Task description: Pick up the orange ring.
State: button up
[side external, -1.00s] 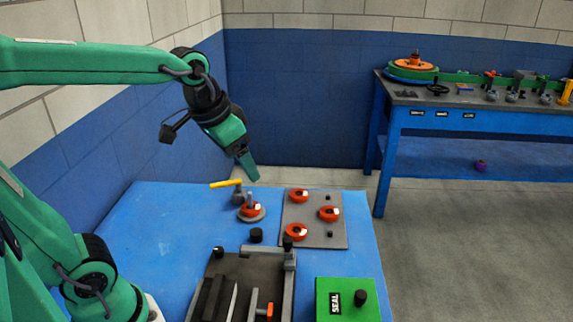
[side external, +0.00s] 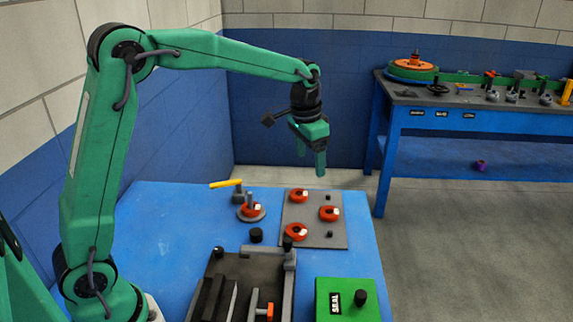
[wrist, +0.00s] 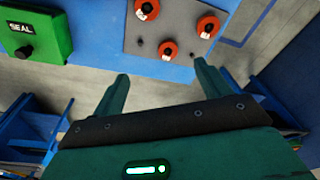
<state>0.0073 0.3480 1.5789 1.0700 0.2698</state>
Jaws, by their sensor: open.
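Three orange-red rings, each with a white tag, lie on a grey plate (side external: 312,213): a back ring (side external: 298,195), a right ring (side external: 329,214) and a front ring (side external: 296,232). A fourth orange ring (side external: 251,211) sits around a post on a round grey base to their left. My gripper (side external: 311,163) is open and empty, high above the back of the plate, fingers pointing down. In the wrist view three rings show beyond the open fingers (wrist: 161,70): an upper ring (wrist: 147,7), a right ring (wrist: 208,26) and a lower ring (wrist: 168,50).
A yellow-handled clamp (side external: 226,184) stands beside the post. A dark fixture (side external: 245,270) and a green SEAL box (side external: 348,300) with a black knob are at the front of the blue table (side external: 160,220). The table's left part is clear. A blue workbench (side external: 440,120) stands at the back right.

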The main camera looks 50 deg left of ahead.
jog(key=m+g, duration=0.1)
jog(key=g, duration=0.1)
send_over(329, 212)
notch_tip(329, 212, down, 12)
jog(key=shift+f, duration=0.1)
jog(key=shift+f, duration=0.1)
jog(key=shift+s+f, duration=0.1)
jog(key=shift+f, duration=1.1)
jog(key=shift+f, duration=0.1)
jog(key=shift+d+f, duration=0.1)
jog(key=shift+f, duration=2.4)
jog(key=shift+c, duration=0.3)
jog(key=c, duration=1)
